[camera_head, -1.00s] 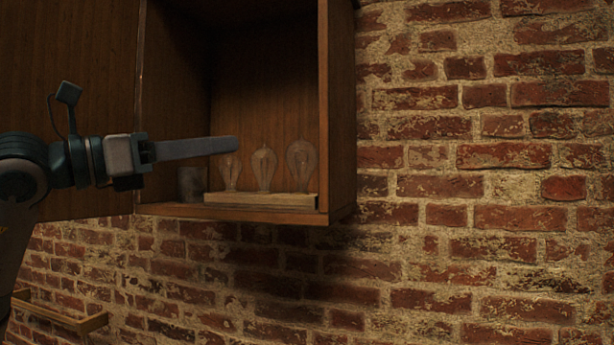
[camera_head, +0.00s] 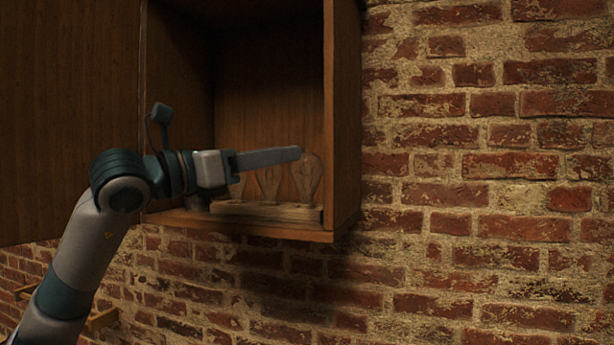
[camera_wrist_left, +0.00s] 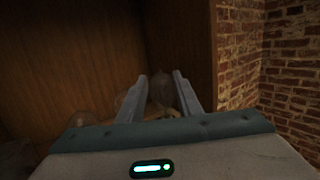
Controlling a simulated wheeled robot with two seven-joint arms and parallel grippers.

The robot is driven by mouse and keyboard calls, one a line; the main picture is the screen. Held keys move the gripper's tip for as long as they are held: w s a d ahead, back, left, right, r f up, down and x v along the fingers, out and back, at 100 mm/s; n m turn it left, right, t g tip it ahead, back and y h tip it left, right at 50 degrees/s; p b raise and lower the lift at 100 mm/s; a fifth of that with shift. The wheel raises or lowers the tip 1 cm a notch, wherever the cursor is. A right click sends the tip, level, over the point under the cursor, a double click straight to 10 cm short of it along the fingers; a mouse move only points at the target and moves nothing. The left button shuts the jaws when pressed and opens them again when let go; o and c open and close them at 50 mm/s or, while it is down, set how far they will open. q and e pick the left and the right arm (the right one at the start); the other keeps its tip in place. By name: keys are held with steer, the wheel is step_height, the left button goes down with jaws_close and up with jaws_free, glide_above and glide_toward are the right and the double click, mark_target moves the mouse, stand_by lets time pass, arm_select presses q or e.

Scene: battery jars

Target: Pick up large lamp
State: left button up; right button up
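The large lamp (camera_head: 308,180) is the rightmost and biggest of the clear glass bulbs standing upright on a pale wooden stand (camera_head: 262,213) in the open cabinet. My left gripper (camera_head: 300,153) reaches in from the left, its fingers over the smaller bulbs and its tips beside the large lamp's upper part. In the left wrist view my left gripper (camera_wrist_left: 159,76) has its two fingers apart, with no bulb clearly held. Dim glass shapes show around the fingers there; which is the large lamp is hard to tell. My right gripper is not in view.
A middle bulb (camera_head: 268,184) and a partly hidden left bulb stand under my left fingers. The cabinet's right wall (camera_head: 343,120) is close beyond the large lamp. The brick wall (camera_head: 480,190) lies to the right. An open door (camera_head: 65,110) is at left.

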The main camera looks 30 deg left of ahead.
mark_target(307, 150)
arm_select(q)
steer(key=shift+w+d+r, duration=0.1)
steer(key=shift+w+d, duration=0.05)
steer(key=shift+w, duration=0.3)
steer(key=p+x, duration=0.3)
steer(key=x, duration=0.2)
steer(key=shift+w+d, duration=0.15)
steer(key=shift+w, duration=0.2)
steer(key=shift+c, duration=0.4)
